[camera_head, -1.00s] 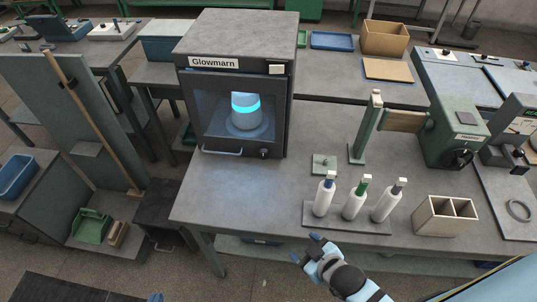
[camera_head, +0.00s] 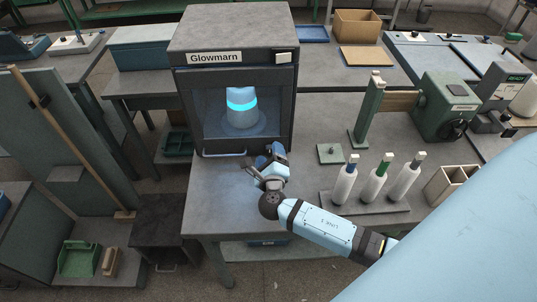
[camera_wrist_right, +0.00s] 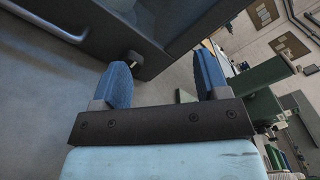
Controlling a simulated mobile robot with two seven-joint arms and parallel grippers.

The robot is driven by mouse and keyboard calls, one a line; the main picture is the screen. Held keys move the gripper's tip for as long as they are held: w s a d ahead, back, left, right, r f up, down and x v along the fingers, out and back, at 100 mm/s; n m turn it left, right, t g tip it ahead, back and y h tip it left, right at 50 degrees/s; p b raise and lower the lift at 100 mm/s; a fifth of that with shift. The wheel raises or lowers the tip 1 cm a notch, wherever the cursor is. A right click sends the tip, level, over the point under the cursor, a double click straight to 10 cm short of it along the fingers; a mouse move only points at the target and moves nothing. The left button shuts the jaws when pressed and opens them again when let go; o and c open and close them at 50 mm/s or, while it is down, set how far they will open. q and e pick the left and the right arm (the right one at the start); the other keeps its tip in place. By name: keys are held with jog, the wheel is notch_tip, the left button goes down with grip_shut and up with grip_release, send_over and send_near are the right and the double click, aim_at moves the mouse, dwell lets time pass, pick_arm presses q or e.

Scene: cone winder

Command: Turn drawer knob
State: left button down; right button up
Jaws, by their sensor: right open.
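A dark cabinet labelled Glowmarn (camera_head: 235,42) stands on the grey table, with a window showing a cone that has a glowing cyan band (camera_head: 242,105). In the right wrist view a small dark knob (camera_wrist_right: 133,58) with a pale mark sits at the lower edge of the cabinet front. My right gripper (camera_head: 267,158) is at the cabinet's lower right front and hides the knob in the head view. Its two blue fingers are apart, with nothing between them. In the wrist view the knob appears beyond the fingertips, nearer the left finger (camera_wrist_right: 117,85). My left gripper is not in view.
A bar handle (camera_head: 225,153) is left of the gripper on the cabinet front. To the right are a small plate (camera_head: 330,153), a green post (camera_head: 364,118) and several white bottles on a rack (camera_head: 372,205). The tabletop front left is clear.

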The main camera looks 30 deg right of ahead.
jog(key=b, duration=0.1)
send_near(269, 153)
jog(key=shift+w+d+f, duration=0.15)
jog(key=shift+w+d, duration=0.1)
jog(key=shift+w, duration=0.25)
jog(key=shift+w+d+f, duration=0.15)
jog(key=shift+w+d, duration=0.1)
jog(key=shift+w, duration=0.3)
jog(key=x, duration=0.6)
jog(key=shift+w+r, duration=0.1)
jog(key=shift+r, duration=0.25)
jog(key=shift+w+d, duration=0.4)
jog(key=shift+w, duration=0.1)
jog(key=c, duration=0.9)
